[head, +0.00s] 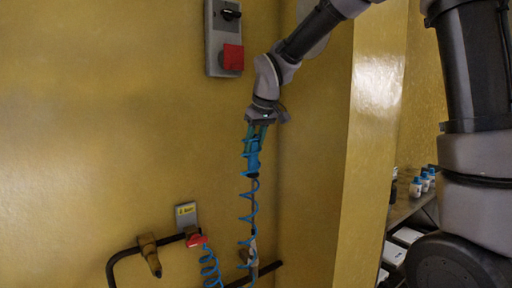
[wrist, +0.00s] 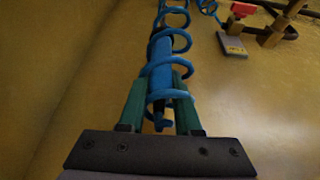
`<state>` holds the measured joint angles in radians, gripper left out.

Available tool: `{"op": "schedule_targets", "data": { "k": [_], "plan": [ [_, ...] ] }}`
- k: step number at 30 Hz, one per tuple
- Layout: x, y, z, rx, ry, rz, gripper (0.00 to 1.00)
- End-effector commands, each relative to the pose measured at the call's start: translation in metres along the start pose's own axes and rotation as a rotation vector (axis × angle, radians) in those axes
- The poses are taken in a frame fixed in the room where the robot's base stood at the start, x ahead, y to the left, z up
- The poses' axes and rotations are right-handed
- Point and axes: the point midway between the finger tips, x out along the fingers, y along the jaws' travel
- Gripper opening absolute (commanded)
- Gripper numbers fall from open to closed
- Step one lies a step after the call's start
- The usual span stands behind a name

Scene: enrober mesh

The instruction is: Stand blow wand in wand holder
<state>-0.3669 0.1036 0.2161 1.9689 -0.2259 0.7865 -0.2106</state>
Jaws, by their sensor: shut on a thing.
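The blow wand (head: 253,158) is blue and hangs roughly upright below my gripper (head: 259,130), in front of the yellow wall. In the wrist view the wand (wrist: 161,62) lies between the two green fingers of my gripper (wrist: 159,82), which is shut on it. A blue coiled hose (head: 248,207) winds around the wand and fingers and hangs below; it also shows in the wrist view (wrist: 178,42). A brown tapered piece (head: 150,257) sits on the dark pipe at lower left; I cannot tell whether it is the wand holder.
A red valve handle (head: 196,240) and a labelled grey plate (head: 187,216) are by the dark pipe (head: 118,259). A grey switch box (head: 223,40) is on the wall above. A wall edge stands to the right, with a shelf of small bottles (head: 421,184) beyond.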

Motion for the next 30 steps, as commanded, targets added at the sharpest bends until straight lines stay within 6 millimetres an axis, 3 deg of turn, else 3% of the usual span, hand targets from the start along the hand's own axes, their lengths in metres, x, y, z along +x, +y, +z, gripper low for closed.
{"op": "schedule_targets", "data": {
  "k": [5,21,30],
  "plan": [
    [0.003,0.001,0.002,0.001,0.001,0.001,0.00],
    [0.047,0.001,0.020,0.002,0.000,0.001,0.00],
    [0.051,0.001,0.022,0.002,0.001,0.002,0.00]
  ]
}}
